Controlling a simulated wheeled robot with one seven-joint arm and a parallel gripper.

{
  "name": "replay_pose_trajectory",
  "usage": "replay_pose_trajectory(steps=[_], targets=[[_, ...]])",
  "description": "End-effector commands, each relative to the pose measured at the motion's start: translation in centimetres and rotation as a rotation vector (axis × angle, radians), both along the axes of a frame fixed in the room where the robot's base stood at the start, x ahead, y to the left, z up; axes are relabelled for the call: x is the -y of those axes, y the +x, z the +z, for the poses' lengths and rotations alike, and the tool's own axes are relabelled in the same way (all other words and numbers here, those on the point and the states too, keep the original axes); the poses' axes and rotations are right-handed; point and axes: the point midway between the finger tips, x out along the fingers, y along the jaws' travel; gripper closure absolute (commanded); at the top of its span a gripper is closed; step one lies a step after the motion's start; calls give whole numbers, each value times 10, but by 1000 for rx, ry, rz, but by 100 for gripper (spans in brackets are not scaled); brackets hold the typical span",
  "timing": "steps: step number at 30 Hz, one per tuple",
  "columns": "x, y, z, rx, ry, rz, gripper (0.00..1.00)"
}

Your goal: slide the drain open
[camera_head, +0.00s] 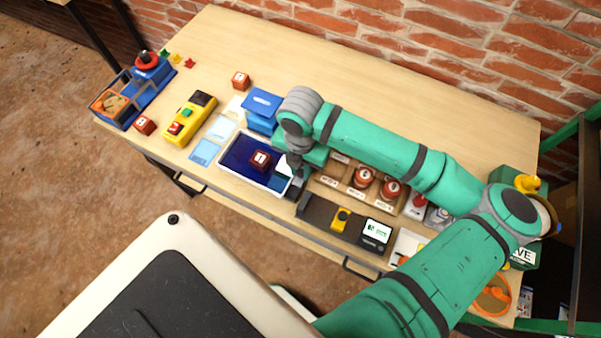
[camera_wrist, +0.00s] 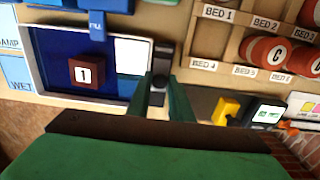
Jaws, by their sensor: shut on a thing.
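A shallow tray (camera_head: 240,152) with a dark blue floor and pale rim lies near the front of the table, left of my gripper. It also shows in the wrist view (camera_wrist: 55,48). A white patch (camera_wrist: 131,56) shows at the tray's right end. A dark slide handle (camera_wrist: 159,72) stands just right of the tray. My gripper (camera_wrist: 161,84) is shut on this handle, its green fingers on either side. In the head view, my gripper (camera_head: 296,172) largely hides the handle.
A wooden rack with labelled beds and red cylinders (camera_head: 362,177) stands to the right. A blue box (camera_head: 262,105) stands behind the tray. The back of the table is clear.

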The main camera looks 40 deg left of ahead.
Motion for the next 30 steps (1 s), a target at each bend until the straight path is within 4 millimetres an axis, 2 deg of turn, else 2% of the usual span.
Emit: replay_pose_trajectory(steps=[30], targets=[[6,-30,1,0,4,2,100]])
